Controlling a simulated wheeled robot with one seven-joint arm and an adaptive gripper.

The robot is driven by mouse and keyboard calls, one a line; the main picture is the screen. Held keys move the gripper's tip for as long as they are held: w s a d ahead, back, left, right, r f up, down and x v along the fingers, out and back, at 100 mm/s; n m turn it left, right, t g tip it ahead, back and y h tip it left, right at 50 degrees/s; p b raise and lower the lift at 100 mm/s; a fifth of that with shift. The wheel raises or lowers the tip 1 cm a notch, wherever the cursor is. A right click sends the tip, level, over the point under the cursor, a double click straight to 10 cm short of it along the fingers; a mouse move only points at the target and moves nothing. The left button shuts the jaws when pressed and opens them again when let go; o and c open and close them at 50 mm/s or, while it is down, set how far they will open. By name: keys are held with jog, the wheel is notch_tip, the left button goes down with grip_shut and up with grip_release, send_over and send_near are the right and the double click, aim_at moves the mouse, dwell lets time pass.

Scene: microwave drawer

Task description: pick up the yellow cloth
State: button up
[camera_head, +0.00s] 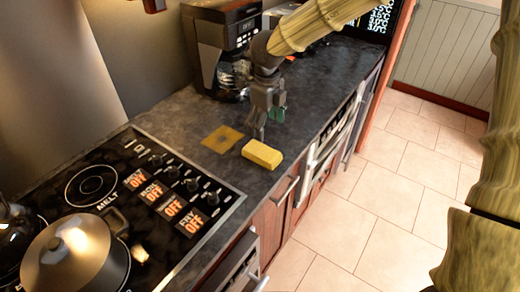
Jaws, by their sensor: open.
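A flat, square, mustard-yellow cloth (222,139) lies on the dark countertop, between the stove and the coffee maker. My gripper (260,134) points down over the counter, to the right of the cloth and just behind a yellow block (262,154). The gripper is open, and I see nothing held in it. The gap between its fingers is small in this view. I cannot tell whether the fingertips touch the counter. A small green patch shows beside the fingers; I cannot tell what it is.
A coffee maker (222,45) stands against the wall behind the cloth. A stove (130,190) with a lidded pot (75,256) is at the lower left. The countertop (335,70) ends at cabinet fronts with handles on the right. The tiled floor (370,200) beyond is clear.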

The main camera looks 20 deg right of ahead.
send_over(262, 151)
jog(key=f, duration=0.4)
jog(key=shift+w+f+p, duration=0.1)
jog(key=shift+w+p, duration=0.2)
jog(key=shift+p, duration=0.05)
jog(key=shift+d+f, duration=0.1)
jog(key=shift+f, duration=0.1)
jog(key=shift+s+d+f, duration=0.1)
jog(key=shift+s+f, duration=0.2)
jog(key=f, duration=0.1)
jog(key=f+p, duration=0.1)
jog(key=f, duration=0.1)
jog(key=shift+a+p, duration=0.25)
jog(key=shift+p, duration=0.05)
jog(key=shift+d+f, duration=0.1)
jog(key=shift+f, duration=0.6)
jog(key=c, duration=1.1)
